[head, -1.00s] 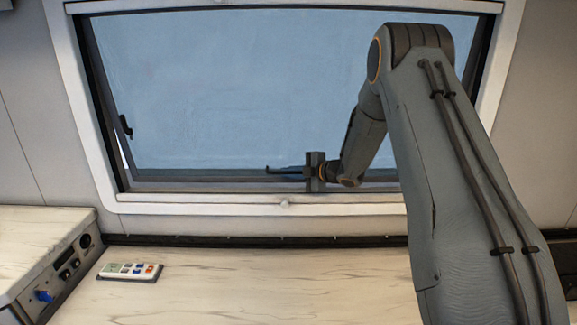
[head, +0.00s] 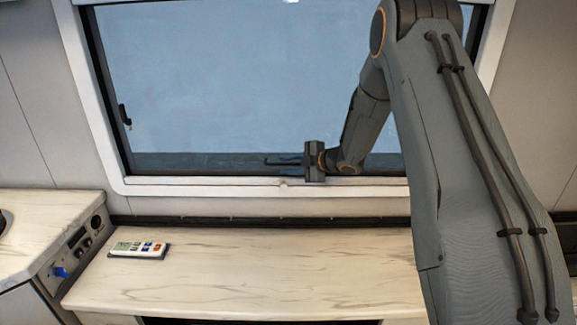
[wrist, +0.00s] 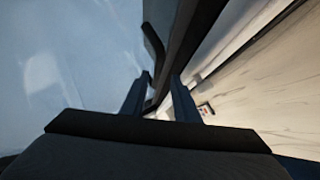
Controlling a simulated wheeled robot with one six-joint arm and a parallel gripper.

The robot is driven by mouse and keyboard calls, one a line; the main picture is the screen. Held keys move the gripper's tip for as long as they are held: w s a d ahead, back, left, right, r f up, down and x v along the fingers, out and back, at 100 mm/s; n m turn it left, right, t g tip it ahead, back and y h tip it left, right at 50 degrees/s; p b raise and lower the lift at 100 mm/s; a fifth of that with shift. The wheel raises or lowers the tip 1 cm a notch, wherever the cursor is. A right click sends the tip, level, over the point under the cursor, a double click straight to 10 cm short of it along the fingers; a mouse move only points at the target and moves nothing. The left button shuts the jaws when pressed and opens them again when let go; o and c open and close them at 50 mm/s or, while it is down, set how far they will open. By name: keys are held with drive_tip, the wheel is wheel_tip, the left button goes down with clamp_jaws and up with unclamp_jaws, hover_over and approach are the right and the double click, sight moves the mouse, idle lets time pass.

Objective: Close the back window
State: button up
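The back window (head: 230,90) fills the upper middle of the head view, a bluish pane in a dark sash. The sash's lower edge (head: 190,161) lies close to the white surround (head: 220,188), and no clear gap shows at the lower left. A dark latch (head: 125,115) sits on its left side. My gripper (head: 285,161) is low at the window's middle, pointing left. In the wrist view, my gripper's two fingers (wrist: 159,77) stand apart, with pane on the left and a dark frame edge between and beyond them. A dark handle-like piece (wrist: 153,40) lies just past the fingertips.
A marble-patterned counter (head: 250,265) runs below the window, mostly clear. A white remote (head: 139,249) lies at its left. A side unit with a control panel (head: 82,245) stands at the far left. My arm covers the window's right part.

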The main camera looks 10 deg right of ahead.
drive_tip(key=b+v, duration=0.2)
drive_tip(key=v, duration=0.5)
drive_tip(key=shift+s+d+r, duration=0.15)
drive_tip(key=shift+s+d, duration=0.1)
drive_tip(key=shift+s, duration=0.05)
drive_tip(key=s+f+m+g+h, duration=0.2)
drive_tip(key=s+m, duration=0.5)
drive_tip(key=s, duration=0.5)
drive_tip(key=s+a+f+m+g+h+b, duration=0.1)
drive_tip(key=s+f+m+g+h, duration=0.1)
drive_tip(key=s+m, duration=0.5)
drive_tip(key=s+a+f+m+g+h+b, duration=0.1)
drive_tip(key=s+m+g+h, duration=0.3)
drive_tip(key=s, duration=1.3)
drive_tip(key=f+m, duration=0.1)
drive_tip(key=m, duration=0.1)
drive_tip(key=shift+m+g+h, duration=0.3)
drive_tip(key=shift+m, duration=0.1)
drive_tip(key=shift+a, duration=0.1)
